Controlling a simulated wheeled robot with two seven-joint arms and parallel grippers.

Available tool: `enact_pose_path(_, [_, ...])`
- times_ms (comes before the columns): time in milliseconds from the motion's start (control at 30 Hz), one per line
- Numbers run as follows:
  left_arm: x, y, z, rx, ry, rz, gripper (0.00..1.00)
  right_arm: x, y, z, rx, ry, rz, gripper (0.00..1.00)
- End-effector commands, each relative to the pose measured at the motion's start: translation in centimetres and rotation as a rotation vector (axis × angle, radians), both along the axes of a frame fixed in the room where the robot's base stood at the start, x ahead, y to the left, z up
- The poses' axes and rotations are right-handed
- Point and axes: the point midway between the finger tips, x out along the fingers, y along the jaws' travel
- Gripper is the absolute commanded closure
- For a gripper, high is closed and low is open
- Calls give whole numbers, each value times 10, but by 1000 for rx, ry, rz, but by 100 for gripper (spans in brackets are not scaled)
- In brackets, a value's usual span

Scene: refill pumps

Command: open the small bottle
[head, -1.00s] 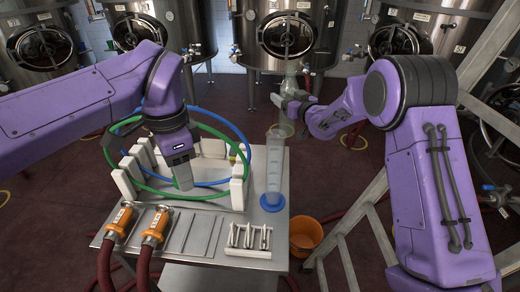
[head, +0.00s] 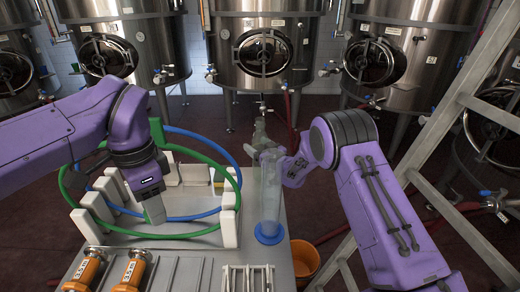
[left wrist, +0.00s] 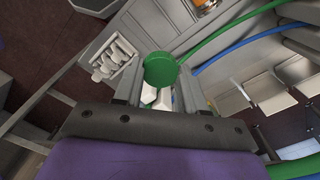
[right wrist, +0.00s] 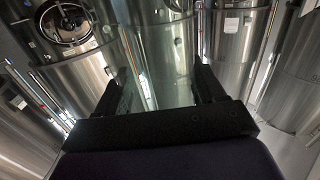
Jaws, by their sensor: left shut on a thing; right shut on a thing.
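My right gripper (head: 272,160) is shut on a clear, pale glass bottle (head: 260,131), near the top of a clear measuring cylinder (head: 270,195) with a blue foot. In the right wrist view the see-through glass (right wrist: 160,88) fills the space between the fingers. Whether it touches the cylinder cannot be told. My left gripper (head: 154,212) points down inside the white rack. In the left wrist view a round green cap (left wrist: 161,69) sits between its fingertips, and the gripper is shut on this capped thing. What is under the cap is mostly hidden.
The white rack (head: 229,228) with green (head: 200,235) and blue (head: 206,132) hoses stands on a metal table. Orange hose couplings (head: 130,270) and a small white rack (head: 247,279) are in front. An orange bucket (head: 305,258) and a ladder (head: 440,205) are at right.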

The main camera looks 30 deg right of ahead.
Motion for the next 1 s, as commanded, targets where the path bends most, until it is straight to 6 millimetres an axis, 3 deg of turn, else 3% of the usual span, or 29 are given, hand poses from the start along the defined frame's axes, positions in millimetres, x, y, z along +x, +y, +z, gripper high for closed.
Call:
enact_pose_path(433, [-1,-1,-3,0,0,-3,96,-1,-2,-14,0,-4,-3,100])
enact_pose_path(467, [-1,-2,-2,0,0,-3,96,-1,-2,-14,0,-2,-3,25])
enact_pose_path(500, [-1,-2,-1,0,0,-4,96,-1,-2,-13,0,-2,-3,12])
enact_pose_path(533, [-1,-2,-1,0,0,-4,96,-1,-3,-13,0,-2,-4,6])
enact_pose_path(867, [-1,-2,5,0,0,-4,96,-1,-3,-6,0,-2,-4,6])
enact_pose_path(1000, [-1,-2,-5,1,0,-4,96,-25,-4,-11,1,1,-5,6])
